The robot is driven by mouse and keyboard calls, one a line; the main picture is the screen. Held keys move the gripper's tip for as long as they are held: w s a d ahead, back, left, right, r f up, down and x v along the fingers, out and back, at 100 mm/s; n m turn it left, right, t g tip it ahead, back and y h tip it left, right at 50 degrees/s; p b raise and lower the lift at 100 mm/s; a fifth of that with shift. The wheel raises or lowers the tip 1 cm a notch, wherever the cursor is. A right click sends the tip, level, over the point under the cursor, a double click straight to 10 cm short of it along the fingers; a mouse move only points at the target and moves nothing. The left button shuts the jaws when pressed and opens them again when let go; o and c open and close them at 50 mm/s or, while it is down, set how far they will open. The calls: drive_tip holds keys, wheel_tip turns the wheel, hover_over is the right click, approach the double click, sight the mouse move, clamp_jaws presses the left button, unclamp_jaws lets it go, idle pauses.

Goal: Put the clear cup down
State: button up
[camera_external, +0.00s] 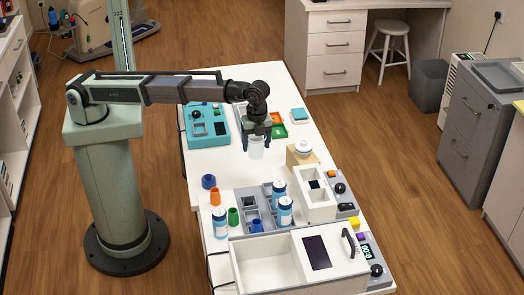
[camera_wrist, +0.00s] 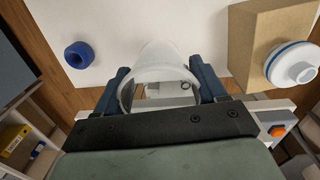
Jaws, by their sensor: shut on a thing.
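The clear cup (camera_external: 256,152) is a translucent tumbler held in my gripper (camera_external: 257,133), above the white table (camera_external: 180,82). In the wrist view the cup (camera_wrist: 160,68) sits between the two dark blue fingers of my gripper (camera_wrist: 160,90), which press on its sides. The cup looks empty. Its height above the table is hard to tell.
A blue ring-shaped cap (camera_wrist: 79,55) lies on the table at left. A tan block (camera_wrist: 252,50) with a white round lid (camera_wrist: 292,64) stands at right. Several blue-and-white bottles (camera_external: 285,212) and a white box (camera_external: 265,262) crowd the front. A teal device (camera_external: 204,137) stands behind.

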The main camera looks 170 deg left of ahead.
drive_tip(key=w+a, duration=0.3)
drive_tip(key=a, duration=0.2)
drive_tip(key=shift+m, duration=0.4)
drive_tip(key=shift+w+d+f, duration=0.1)
drive_tip(key=shift+f, duration=2.25)
drive_tip(key=shift+w+d+f, duration=0.1)
drive_tip(key=shift+f, duration=2.2)
drive_tip(key=shift+f, duration=0.1)
drive_tip(key=o, duration=1)
wheel_tip(320, 180, up, 12)
